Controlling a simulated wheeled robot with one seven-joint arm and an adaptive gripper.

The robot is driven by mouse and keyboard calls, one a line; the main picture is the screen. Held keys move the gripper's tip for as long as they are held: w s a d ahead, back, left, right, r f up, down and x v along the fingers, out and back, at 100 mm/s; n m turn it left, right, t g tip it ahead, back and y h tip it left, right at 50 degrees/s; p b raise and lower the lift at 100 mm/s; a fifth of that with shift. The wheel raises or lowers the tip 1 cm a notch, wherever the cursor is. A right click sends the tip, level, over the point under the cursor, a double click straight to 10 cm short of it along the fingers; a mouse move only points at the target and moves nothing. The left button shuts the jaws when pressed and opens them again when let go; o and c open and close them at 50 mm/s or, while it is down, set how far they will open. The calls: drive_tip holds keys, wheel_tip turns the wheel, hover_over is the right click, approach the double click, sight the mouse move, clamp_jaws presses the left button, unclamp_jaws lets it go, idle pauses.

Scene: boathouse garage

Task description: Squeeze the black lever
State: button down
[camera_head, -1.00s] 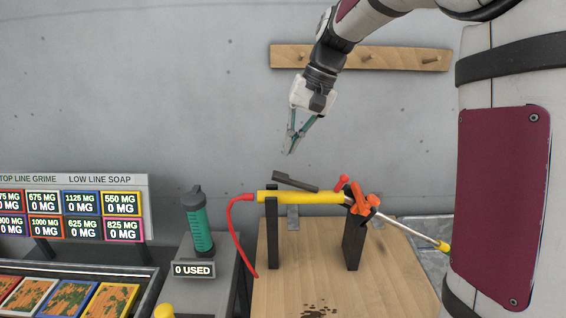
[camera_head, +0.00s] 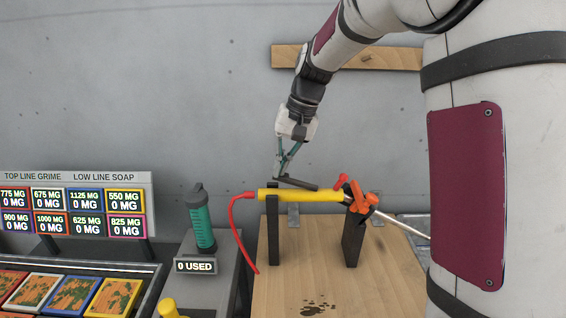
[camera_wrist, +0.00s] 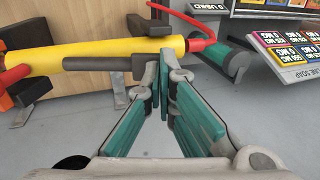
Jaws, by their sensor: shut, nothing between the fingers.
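In the wrist view the lever (camera_wrist: 98,64) lies along the yellow tube (camera_wrist: 120,52). My gripper (camera_head: 281,176) has its teal fingers shut and empty, pointing down at the lever's left end. In the wrist view the closed fingertips (camera_wrist: 164,62) are close by the lever's free end; I cannot tell whether they touch it.
The tube rests on two black posts (camera_head: 273,235) on a wooden bench (camera_head: 335,290). A red hose (camera_head: 234,225) leaves its left end; an orange clamp (camera_head: 363,197) and a metal lance (camera_head: 402,224) are at its right.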

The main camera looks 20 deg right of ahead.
drive_tip(key=shift+w+a+f+h, duration=0.15)
drive_tip(key=shift+a+f+h, duration=0.35)
drive_tip(key=shift+f+h, duration=0.1)
drive_tip(key=shift+w+a+f, duration=0.1)
drive_tip(key=shift+w+f, duration=0.05)
drive_tip(key=shift+f, duration=0.3)
drive_tip(key=shift+r, duration=0.1)
idle(2.1)
drive_tip(key=shift+r, duration=0.7)
